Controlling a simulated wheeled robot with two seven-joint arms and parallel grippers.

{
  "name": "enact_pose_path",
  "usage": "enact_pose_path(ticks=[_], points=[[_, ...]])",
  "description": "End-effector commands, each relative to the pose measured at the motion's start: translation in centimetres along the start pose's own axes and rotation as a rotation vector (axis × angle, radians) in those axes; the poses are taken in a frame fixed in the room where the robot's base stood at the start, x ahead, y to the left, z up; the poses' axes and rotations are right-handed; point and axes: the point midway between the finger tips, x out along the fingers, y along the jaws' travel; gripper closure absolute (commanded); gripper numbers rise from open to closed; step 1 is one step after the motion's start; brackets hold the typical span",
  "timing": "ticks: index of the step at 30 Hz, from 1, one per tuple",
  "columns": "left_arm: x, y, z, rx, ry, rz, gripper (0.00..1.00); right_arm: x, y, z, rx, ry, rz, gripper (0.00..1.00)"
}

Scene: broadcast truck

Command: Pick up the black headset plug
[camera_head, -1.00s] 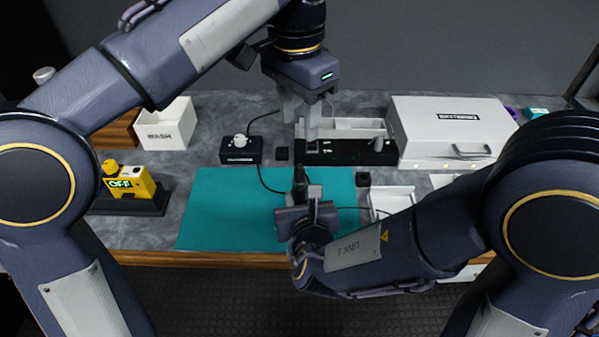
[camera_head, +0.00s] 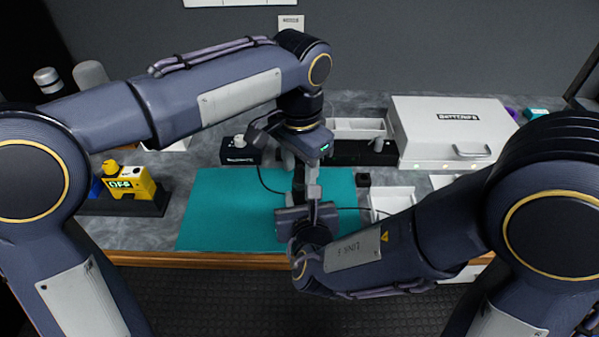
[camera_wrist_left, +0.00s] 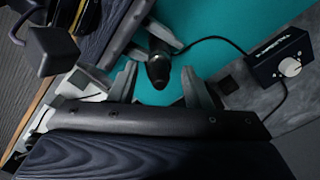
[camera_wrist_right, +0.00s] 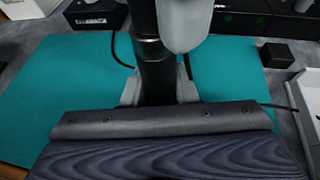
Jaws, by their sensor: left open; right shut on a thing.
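A black cylindrical connector, seemingly the headset plug (camera_wrist_right: 152,75), stands roughly upright above the teal mat (camera_head: 225,210). A ring shows partway up it in the right wrist view. My right gripper (camera_head: 308,195) is shut on its lower part. My left gripper (camera_wrist_left: 160,88) is open above it. In the left wrist view the connector's dark end (camera_wrist_left: 158,72) lies between the open left fingers, with no clear contact. A left finger (camera_wrist_right: 185,25) hangs beside its upper part in the right wrist view. The arms hide most of the connector in the head view.
A black knob box (camera_head: 240,153) stands behind the mat, with a black cable running from it toward the connector. A white case (camera_head: 450,130) and white tray (camera_head: 393,200) are to the right. A yellow OFF unit (camera_head: 128,182) is at the left.

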Motion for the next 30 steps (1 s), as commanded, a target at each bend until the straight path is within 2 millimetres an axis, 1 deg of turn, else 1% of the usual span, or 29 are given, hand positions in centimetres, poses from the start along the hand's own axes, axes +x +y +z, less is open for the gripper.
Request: enact_pose_path(ticks=[6, 16, 25, 28, 30], points=[[0.1, 0.0, 0.0, 0.0, 0.0, 0.0, 0.56, 0.0, 0.0, 0.0, 0.0, -0.001, 0.0, 0.97], [0.1, 0.0, 0.0, 0.0, 0.0, 0.0, 0.99, 0.0, 0.0, 0.0, 0.0, -0.001, 0.0, 0.97], [-0.1, 0.0, 0.0, 0.0, 0.001, 0.0, 1.0, 0.0, 0.0, 0.0, 0.0, -0.001, 0.0, 0.97], [-1.1, 0.0, -0.1, 0.0, 0.002, 0.0, 1.0, 0.0, 0.0, 0.0, 0.0, 0.0, 0.0, 0.97], [-2.2, 0.0, -0.1, 0.0, 0.004, 0.0, 1.0, 0.0, 0.0, 0.0, 0.0, 0.0, 0.0, 0.97]])
